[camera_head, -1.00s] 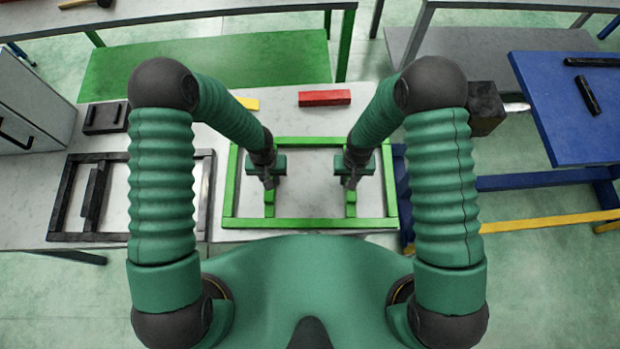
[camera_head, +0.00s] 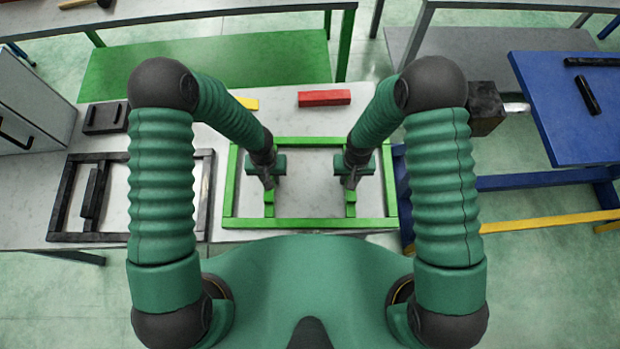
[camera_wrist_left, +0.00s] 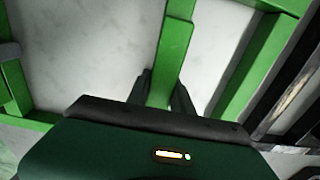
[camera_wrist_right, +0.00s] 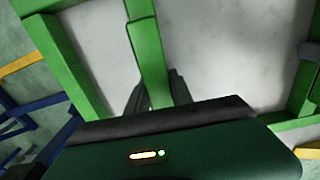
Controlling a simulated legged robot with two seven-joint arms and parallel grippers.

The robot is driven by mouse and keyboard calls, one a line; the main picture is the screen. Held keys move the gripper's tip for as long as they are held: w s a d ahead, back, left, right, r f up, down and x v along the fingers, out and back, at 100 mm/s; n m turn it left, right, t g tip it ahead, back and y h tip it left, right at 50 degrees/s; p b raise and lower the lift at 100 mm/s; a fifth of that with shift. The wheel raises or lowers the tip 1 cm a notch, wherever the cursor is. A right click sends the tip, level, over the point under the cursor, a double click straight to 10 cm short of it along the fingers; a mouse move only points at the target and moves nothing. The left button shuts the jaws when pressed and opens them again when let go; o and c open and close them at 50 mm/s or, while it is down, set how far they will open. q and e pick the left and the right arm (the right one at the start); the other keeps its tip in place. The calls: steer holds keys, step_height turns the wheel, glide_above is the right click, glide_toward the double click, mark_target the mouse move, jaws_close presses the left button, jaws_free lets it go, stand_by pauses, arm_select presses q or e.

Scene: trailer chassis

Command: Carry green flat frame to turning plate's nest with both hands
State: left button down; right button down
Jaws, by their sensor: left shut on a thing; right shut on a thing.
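The green flat frame (camera_head: 310,222) lies flat on or just above the pale worktop in front of me; the gap, if any, cannot be told. My left gripper (camera_head: 268,184) is shut on a green bar inside the frame's left part. In the left wrist view the bar (camera_wrist_left: 174,60) runs between its dark fingers (camera_wrist_left: 160,95). My right gripper (camera_head: 350,184) is shut on the matching bar at the right, and in the right wrist view that bar (camera_wrist_right: 148,60) sits between the fingers (camera_wrist_right: 155,95). The blue plate (camera_head: 580,105) at the right may be the turning plate; no nest is clear.
A black frame (camera_head: 60,200) lies left of the green one. A red block (camera_head: 324,98), a yellow piece (camera_head: 248,103) and a black block (camera_head: 105,117) lie farther back. A dark block (camera_head: 487,108) stands right of my right arm. Blue and yellow bars (camera_head: 540,222) run low at the right.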

arm_select(q)
steer(key=shift+w+r, duration=0.1)
arm_select(e)
steer(key=shift+r, duration=0.2)
